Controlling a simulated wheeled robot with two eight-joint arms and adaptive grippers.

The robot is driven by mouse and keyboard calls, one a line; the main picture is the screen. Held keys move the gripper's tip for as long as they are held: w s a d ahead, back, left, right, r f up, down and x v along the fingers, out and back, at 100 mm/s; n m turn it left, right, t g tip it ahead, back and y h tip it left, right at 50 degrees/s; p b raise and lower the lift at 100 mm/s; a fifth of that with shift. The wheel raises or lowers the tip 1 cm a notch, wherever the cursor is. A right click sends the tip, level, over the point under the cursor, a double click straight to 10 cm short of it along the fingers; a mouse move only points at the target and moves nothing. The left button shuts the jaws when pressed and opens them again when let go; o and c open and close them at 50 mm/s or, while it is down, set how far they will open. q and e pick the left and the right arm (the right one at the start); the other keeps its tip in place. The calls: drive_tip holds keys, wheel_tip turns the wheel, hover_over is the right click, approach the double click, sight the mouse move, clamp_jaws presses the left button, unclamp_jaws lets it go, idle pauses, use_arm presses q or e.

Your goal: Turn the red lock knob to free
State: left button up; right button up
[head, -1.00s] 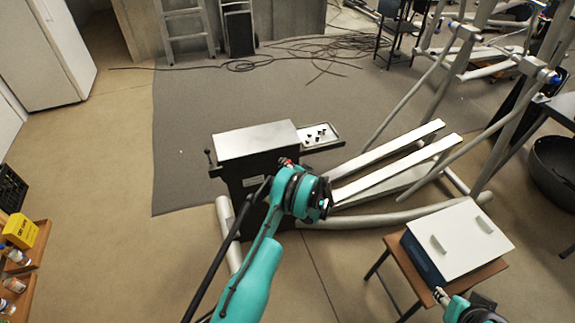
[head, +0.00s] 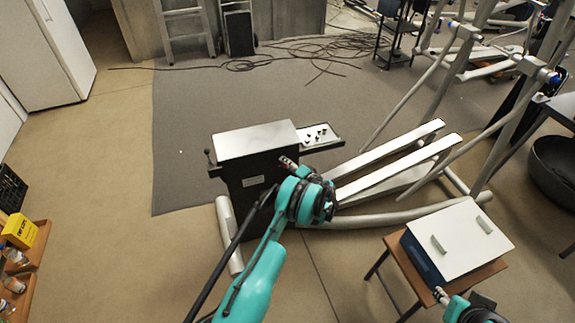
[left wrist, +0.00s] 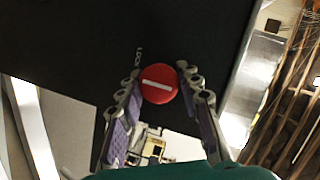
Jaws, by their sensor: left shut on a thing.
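The red lock knob (left wrist: 158,84) is round with a white bar across it, set on a black panel (left wrist: 190,30). The bar lies nearly level in the left wrist view, tilted slightly down to the right. Pale lettering that seems to read LOCK (left wrist: 138,57) stands at the knob's upper left. My left gripper (left wrist: 160,86) is shut on the knob, one finger at each side. In the head view my left gripper (head: 288,163) is at the black housing (head: 245,185), and the knob cannot be made out. My right gripper (head: 440,295) is small at the bottom, its opening unclear.
A tray with small dark parts (head: 335,138) juts from the housing's right. White foot rails (head: 390,165) and grey tubes extend right. A stool (head: 485,272) carries a blue box with a white lid (head: 470,235).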

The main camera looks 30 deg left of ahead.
use_arm(q)
drive_tip(key=o, duration=1.2)
drive_tip(key=shift+r, duration=0.1)
drive_tip(key=shift+c, duration=0.2)
drive_tip(key=v, duration=1.2)
